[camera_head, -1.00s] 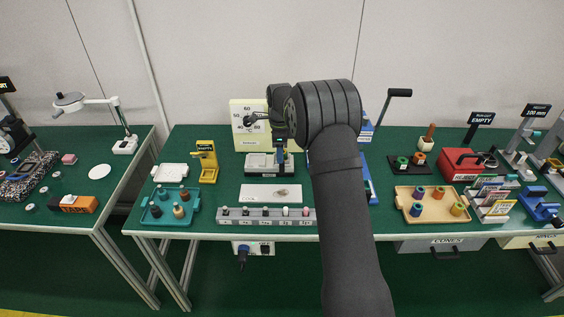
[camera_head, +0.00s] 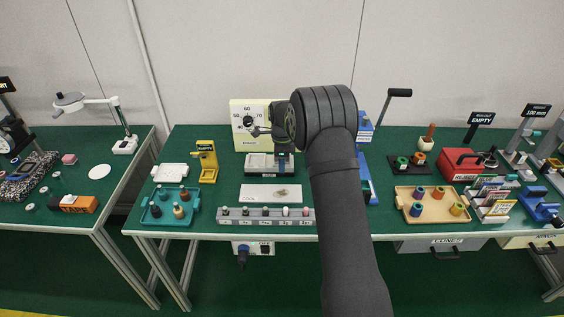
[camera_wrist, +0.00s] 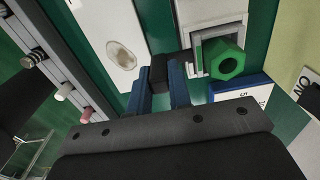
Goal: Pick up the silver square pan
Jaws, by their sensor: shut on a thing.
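The silver square pan (camera_wrist: 199,55) shows in the wrist view as a grey square-rimmed tray, with a green hexagonal piece (camera_wrist: 228,61) in or over it. A black block, which looks like the pan's handle, sits at its left side. My gripper (camera_wrist: 160,82) has its two blue fingers shut on this black block. In the head view the pan's place is at the pale scale (camera_head: 256,172) in the middle of the table. My dark wrist hides part of it there, and I cannot tell whether the pan is lifted.
A cream board with a dial (camera_head: 244,140) stands behind the scale. A white plate with a brown patch (camera_head: 258,193) and a grey rack with several pegs (camera_head: 240,218) lie in front. A yellow stand (camera_head: 207,163) is left; blue equipment (camera_head: 366,130) is right, partly behind my arm.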

